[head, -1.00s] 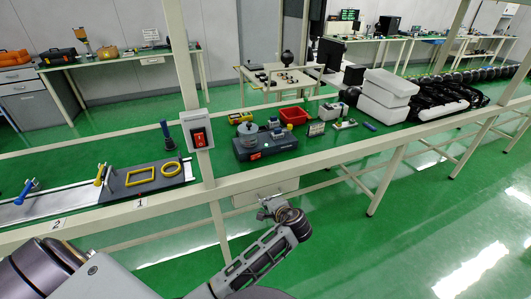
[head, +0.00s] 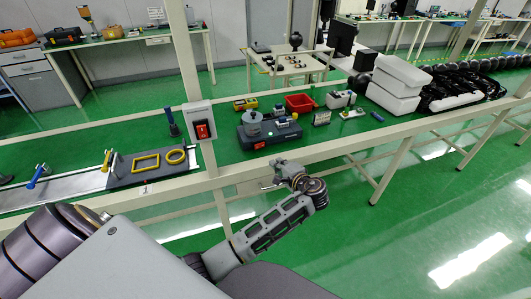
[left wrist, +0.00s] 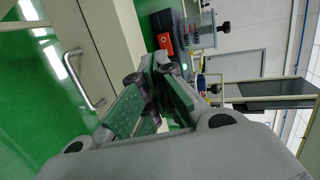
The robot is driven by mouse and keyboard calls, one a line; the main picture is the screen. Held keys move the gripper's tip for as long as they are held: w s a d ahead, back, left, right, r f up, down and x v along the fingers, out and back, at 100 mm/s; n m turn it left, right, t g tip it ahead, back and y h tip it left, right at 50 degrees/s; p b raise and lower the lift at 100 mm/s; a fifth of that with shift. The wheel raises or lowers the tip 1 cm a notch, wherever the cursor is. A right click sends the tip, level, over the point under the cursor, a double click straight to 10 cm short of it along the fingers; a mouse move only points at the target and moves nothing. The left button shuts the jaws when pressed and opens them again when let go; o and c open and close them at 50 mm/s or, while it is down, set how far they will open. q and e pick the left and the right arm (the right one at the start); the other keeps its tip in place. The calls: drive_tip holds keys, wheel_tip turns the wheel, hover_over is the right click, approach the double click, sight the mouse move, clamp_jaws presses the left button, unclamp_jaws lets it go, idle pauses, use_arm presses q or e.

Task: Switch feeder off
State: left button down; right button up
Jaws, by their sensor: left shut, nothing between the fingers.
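The feeder, a dark blue-grey unit (head: 270,134) with a round grey pot on top, stands on the bench behind the front rail. An orange-red switch (head: 260,145) is on its front; it also shows in the left wrist view (left wrist: 165,41). A grey box on the post carries a red rocker switch (head: 202,130). My left gripper (head: 268,184) is in front of the bench, below and apart from the feeder. In the left wrist view its fingers (left wrist: 153,80) are together and empty. Switch positions are too small to tell. My right gripper is not in view.
The bench's front rail (head: 345,146) runs between my left gripper and the feeder. A red bin (head: 300,103) and a yellow device (head: 245,104) stand behind the feeder. White boxes (head: 397,82) stand farther right. A drawer handle (left wrist: 85,80) shows in the left wrist view.

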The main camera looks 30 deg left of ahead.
use_arm(q)
approach(258, 146)
drive_tip(key=x, duration=0.5)
drive_tip(key=shift+s+d+f, duration=0.1)
drive_tip(key=shift+f, duration=0.15)
drive_tip(key=shift+w+a, duration=0.45)
drive_tip(key=shift+a, duration=0.4)
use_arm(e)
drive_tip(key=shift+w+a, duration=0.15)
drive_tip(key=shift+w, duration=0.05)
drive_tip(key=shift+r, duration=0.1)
